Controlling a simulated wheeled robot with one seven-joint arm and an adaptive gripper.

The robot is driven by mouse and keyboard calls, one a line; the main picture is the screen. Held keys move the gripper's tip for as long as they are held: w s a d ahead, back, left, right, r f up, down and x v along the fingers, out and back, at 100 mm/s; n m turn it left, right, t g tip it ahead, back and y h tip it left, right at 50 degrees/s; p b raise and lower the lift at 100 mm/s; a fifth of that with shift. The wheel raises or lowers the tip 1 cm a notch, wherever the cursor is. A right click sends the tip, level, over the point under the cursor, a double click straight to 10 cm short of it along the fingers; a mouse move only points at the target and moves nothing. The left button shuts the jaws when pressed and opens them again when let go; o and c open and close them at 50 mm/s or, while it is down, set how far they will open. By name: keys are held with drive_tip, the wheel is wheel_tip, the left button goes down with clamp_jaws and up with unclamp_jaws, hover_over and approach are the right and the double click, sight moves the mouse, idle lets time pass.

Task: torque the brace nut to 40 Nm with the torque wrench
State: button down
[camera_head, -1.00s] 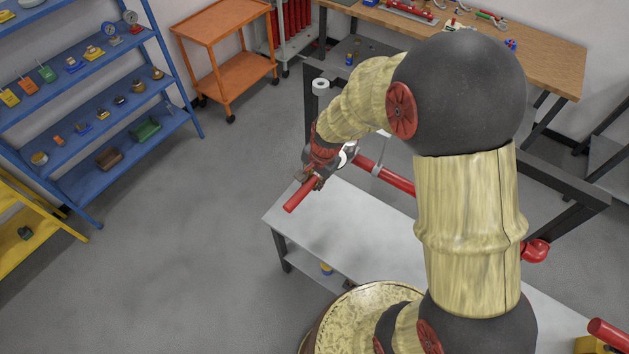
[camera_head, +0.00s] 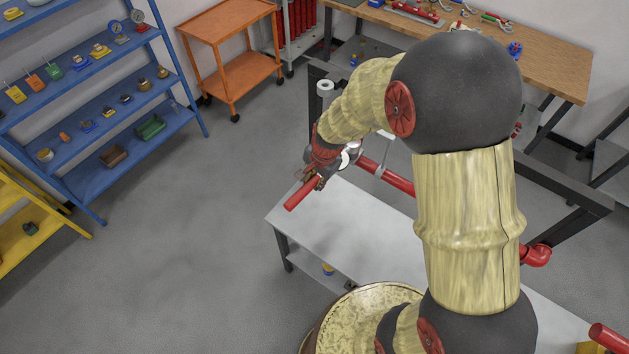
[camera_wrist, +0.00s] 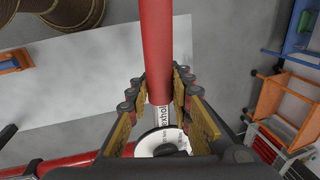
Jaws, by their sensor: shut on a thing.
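My gripper (camera_head: 318,174) is at the far left end of the grey table. It is shut on the torque wrench, whose red handle (camera_head: 300,196) sticks out toward the lower left. In the wrist view the fingers of my gripper (camera_wrist: 158,98) lie on both sides of the red handle (camera_wrist: 157,45). A pale shaft with partly readable lettering (camera_wrist: 161,115) and a round white and black part (camera_wrist: 163,141) lie beyond the handle's end. I cannot make out the brace nut; my gripper and wrist hide that area.
A red pipe (camera_head: 396,180) runs beside my gripper above the grey table (camera_head: 330,222). A dark frame (camera_head: 555,180) stands behind it. An orange cart (camera_head: 235,72), blue shelves (camera_head: 120,130) and a wooden bench (camera_head: 545,62) stand around. The floor at left is clear.

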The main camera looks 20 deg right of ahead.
drive_tip(key=shift+w+a+m+p, duration=0.3)
drive_tip(key=shift+w+m+p, duration=0.1)
drive_tip(key=shift+w+p, duration=0.2)
drive_tip(key=shift+w+a+m+p, duration=0.3)
drive_tip(key=shift+w+m+p, duration=0.1)
drive_tip(key=shift+w+p, duration=0.2)
drive_tip(key=shift+s+d+b, duration=0.1)
drive_tip(key=shift+s+b, duration=0.05)
drive_tip(key=shift+b, duration=0.15)
drive_tip(key=shift+s+d+n, duration=0.15)
drive_tip(key=shift+s+n, duration=0.2)
drive_tip(key=shift+n, duration=0.05)
drive_tip(key=shift+s+d+b, duration=0.1)
drive_tip(key=shift+s+b, duration=0.1)
drive_tip(key=shift+b, duration=0.25)
